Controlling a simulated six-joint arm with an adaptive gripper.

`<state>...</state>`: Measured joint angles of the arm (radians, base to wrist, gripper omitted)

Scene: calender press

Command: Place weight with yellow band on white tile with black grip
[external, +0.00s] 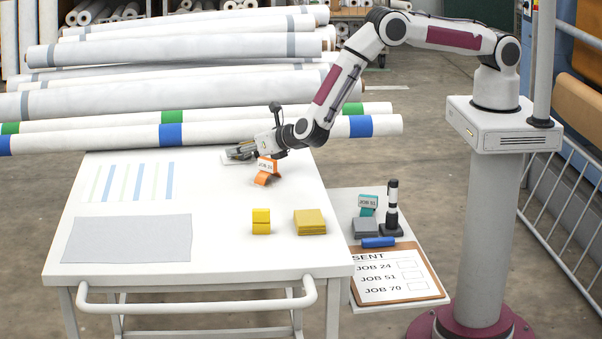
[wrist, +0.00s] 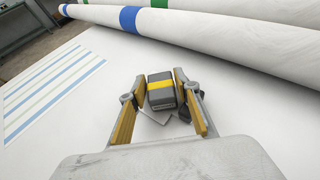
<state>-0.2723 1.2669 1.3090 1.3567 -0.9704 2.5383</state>
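The dark grey weight with a yellow band (wrist: 161,92) is between the two yellow-padded fingers of my gripper (wrist: 160,84) in the wrist view. The pads sit close against its sides, and it looks gripped. A corner of the white tile (wrist: 153,118) shows just below the weight, with part of a dark grip (wrist: 184,114) beside the right finger. I cannot tell whether the weight touches the tile. In the external view my gripper (external: 235,153) is low over the far edge of the white table, at the tile (external: 228,160); the weight is not distinguishable there.
An orange block with a job tag (external: 267,171) stands just right of my gripper. Yellow blocks (external: 261,221) and a yellow pad stack (external: 309,222) are nearer the front. Long rolls (external: 220,133) lie behind the table. A grey sheet (external: 127,238) lies front left.

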